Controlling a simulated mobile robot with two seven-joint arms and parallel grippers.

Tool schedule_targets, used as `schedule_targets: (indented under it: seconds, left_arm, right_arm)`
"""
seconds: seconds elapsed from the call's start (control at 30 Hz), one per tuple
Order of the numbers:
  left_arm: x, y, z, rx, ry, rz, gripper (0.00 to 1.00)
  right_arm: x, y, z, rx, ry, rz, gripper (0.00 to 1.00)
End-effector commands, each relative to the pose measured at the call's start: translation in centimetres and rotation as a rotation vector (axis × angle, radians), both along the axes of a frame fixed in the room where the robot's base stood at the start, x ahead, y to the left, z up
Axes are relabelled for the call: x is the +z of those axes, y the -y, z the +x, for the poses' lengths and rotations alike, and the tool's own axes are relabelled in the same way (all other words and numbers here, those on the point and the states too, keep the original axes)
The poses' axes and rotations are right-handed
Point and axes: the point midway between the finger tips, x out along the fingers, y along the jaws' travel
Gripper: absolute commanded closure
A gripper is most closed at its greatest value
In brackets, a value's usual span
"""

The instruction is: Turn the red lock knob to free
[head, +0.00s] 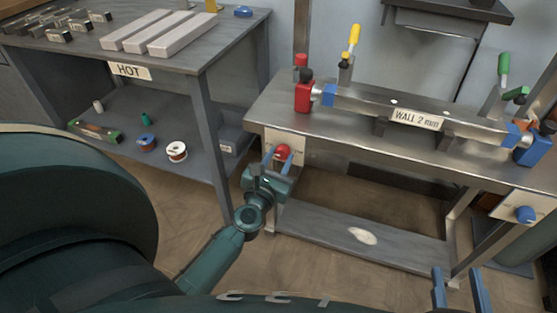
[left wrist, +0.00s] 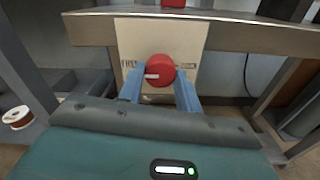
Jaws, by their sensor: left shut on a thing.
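The red lock knob (head: 283,151) sits on a pale plate (head: 298,148) at the front left of the steel bench. In the left wrist view the red knob (left wrist: 160,69) carries a white pointer mark directed left, toward lettering on the plate (left wrist: 130,40) that is partly readable as "FR". My left gripper (head: 277,157) is shut on the knob, with its blue fingers on either side; the left wrist view shows them at the knob's lower sides (left wrist: 160,90). My right gripper (head: 458,287) shows only its two blue fingertips, spread apart and empty, at the lower right.
The steel bench (head: 360,155) bears a clamped tube labelled "WALL 2 mm" (head: 417,119) and a red clamp block (head: 304,97). A blue knob (head: 525,214) is on the bench's right plate. A grey table marked "HOT" (head: 130,70) stands at left, with spools on its shelf.

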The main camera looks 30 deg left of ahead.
Motion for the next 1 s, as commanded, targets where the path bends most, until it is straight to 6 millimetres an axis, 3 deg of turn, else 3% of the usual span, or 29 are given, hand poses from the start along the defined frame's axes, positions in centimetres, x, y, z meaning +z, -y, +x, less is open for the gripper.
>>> schedule_targets:
  seconds: [0.4,0.43,0.6,0.7,1.0]
  left_arm:
    - [0.19,-0.05,0.09,0.0,0.006,-0.011,0.89]
    - [0.19,-0.05,0.09,0.0,0.006,-0.011,0.65]
    - [0.13,-0.03,0.06,0.001,0.004,-0.009,0.51]
    - [0.08,-0.02,0.04,0.001,0.003,-0.008,0.44]
    - [-0.06,0.14,-0.62,-0.001,0.0,-0.007,0.44]
  right_arm:
    - [0.11,-0.03,0.0,0.001,0.001,0.001,0.64]
    - [0.11,-0.04,0.01,0.001,0.001,0.001,0.64]
    - [0.13,-0.05,0.0,0.001,0.001,0.001,0.64]
    - [0.14,-0.05,0.0,0.001,0.001,0.001,0.64]
    - [0.09,-0.05,-0.01,0.002,0.002,0.003,0.64]
